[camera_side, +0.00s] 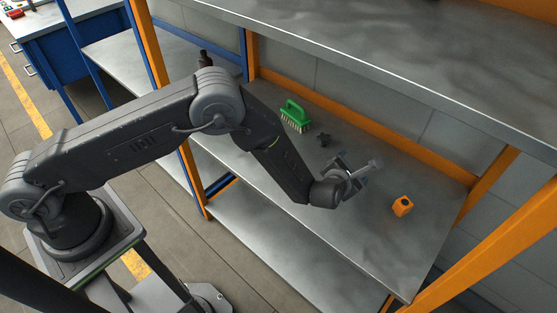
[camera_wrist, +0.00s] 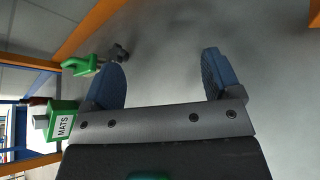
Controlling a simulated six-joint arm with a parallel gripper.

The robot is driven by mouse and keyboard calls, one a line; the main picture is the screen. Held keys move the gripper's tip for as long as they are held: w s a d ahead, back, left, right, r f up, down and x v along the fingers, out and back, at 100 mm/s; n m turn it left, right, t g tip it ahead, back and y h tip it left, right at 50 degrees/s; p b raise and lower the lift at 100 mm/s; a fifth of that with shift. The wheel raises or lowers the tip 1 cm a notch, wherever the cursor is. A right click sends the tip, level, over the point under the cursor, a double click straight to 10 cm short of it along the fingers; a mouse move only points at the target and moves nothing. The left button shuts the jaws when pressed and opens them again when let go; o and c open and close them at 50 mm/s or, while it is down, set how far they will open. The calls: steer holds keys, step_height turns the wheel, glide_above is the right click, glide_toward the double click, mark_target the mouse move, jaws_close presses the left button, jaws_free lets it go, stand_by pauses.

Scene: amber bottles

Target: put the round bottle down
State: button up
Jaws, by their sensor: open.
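My gripper (camera_side: 352,172) is over the grey metal shelf board (camera_side: 374,235), its jaws apart. In the wrist view my gripper (camera_wrist: 163,76) shows two blue finger pads spread wide, with only bare grey surface between them. A small dark brown bottle (camera_side: 205,58) stands upright beyond my arm in the side view, well to the left of my gripper. No bottle is in my gripper.
An orange canister (camera_side: 402,206) stands to the right. A green box labelled MATS (camera_wrist: 62,124) shows at the wrist view's left. Orange posts and an upper shelf (camera_side: 400,65) bound the space.

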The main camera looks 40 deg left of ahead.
steer(key=s+a+n+y, duration=0.1)
steer(key=n, duration=0.1)
steer(key=s+a+f+n+y, duration=0.1)
steer(key=n+y, duration=0.1)
steer(key=s+a+f+n+y, duration=0.1)
steer(key=n+y, duration=0.1)
steer(key=n, duration=0.1)
steer(key=shift+s+a+f, duration=0.2)
steer(key=shift+s+f, duration=0.05)
steer(key=shift+s, duration=0.1)
steer(key=s+a+n+g+y, duration=0.1)
steer(key=s+n+y, duration=0.1)
steer(key=s+a+f+n+g+y, duration=0.1)
steer(key=s+a+n+y, duration=0.1)
steer(key=s+n+y, duration=0.1)
steer(key=s+a+n+g+y, duration=0.1)
steer(key=s+n+y, duration=0.2)
steer(key=shift+s+a+f, duration=0.2)
steer(key=shift+a, duration=0.15)
steer(key=shift+s+a+n, duration=0.15)
steer(key=shift+a+n, duration=0.1)
steer(key=shift+n, duration=0.05)
steer(key=x, duration=0.8)
steer(key=shift+s+a+r, duration=0.1)
steer(key=shift+a, duration=0.1)
steer(key=shift+s+x, duration=0.25)
steer(key=shift+x, duration=2.4)
steer(key=shift+a+r, duration=0.1)
steer(key=shift+r, duration=0.1)
steer(key=shift+c, duration=0.4)
